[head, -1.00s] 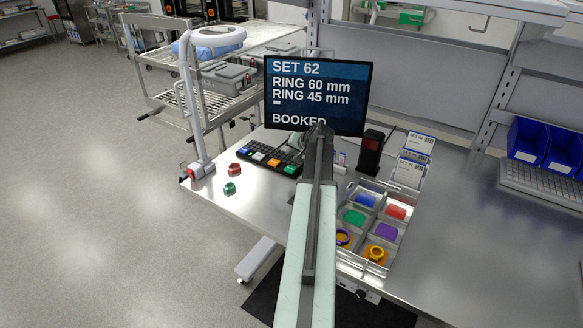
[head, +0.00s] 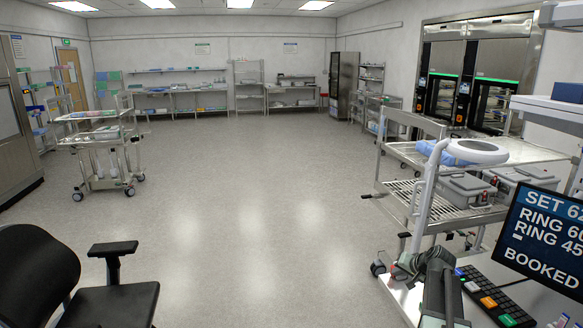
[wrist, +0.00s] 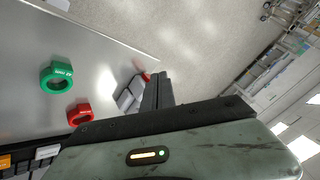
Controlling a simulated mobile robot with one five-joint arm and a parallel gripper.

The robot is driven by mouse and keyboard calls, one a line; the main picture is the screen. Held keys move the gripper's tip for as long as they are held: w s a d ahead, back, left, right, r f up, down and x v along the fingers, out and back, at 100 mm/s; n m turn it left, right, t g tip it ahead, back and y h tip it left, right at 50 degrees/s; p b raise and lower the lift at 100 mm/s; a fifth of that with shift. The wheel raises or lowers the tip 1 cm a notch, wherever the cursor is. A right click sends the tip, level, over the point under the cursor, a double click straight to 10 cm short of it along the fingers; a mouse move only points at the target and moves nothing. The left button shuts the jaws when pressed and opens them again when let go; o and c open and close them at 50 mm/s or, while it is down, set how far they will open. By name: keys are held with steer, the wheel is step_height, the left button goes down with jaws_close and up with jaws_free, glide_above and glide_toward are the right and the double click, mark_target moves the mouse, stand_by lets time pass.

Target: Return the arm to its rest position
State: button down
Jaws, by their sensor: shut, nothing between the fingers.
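My gripper (wrist: 160,90) shows in the wrist view with its dark fingers closed together and nothing between them. It hangs near the bench edge, with the floor beyond. My arm (head: 440,290) shows at the bottom right of the head view, beside the keypad; the fingers cannot be made out there. In the wrist view a green ring (wrist: 57,77) and a red ring (wrist: 79,114) lie on the steel bench (wrist: 25,45), left of the fingers and apart from them.
The lamp (head: 428,190) stands on the bench close to my arm, with the keypad (head: 492,298) and the screen (head: 548,238) to the right. A wire cart (head: 395,188) is behind. A black chair (head: 115,290) is at front left. The middle floor is clear.

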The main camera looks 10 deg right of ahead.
steer(key=s+a+f+n+g+y, duration=0.1)
steer(key=a+f+n+g, duration=0.15)
steer(key=a, duration=1.55)
steer(key=s+a+f+n+g+y, duration=0.15)
steer(key=a+n, duration=0.25)
steer(key=a, duration=1.4)
steer(key=s+a+f+n+g+h, duration=0.1)
steer(key=s+a+f+n+g, duration=0.1)
steer(key=s+a, duration=0.45)
steer(key=s+d+g+h, duration=0.2)
steer(key=s+d, duration=0.1)
steer(key=s, duration=0.3)
steer(key=shift+s+d+f+g, duration=0.2)
steer(key=shift+s+d+g, duration=0.05)
steer(key=shift+d+g, duration=0.1)
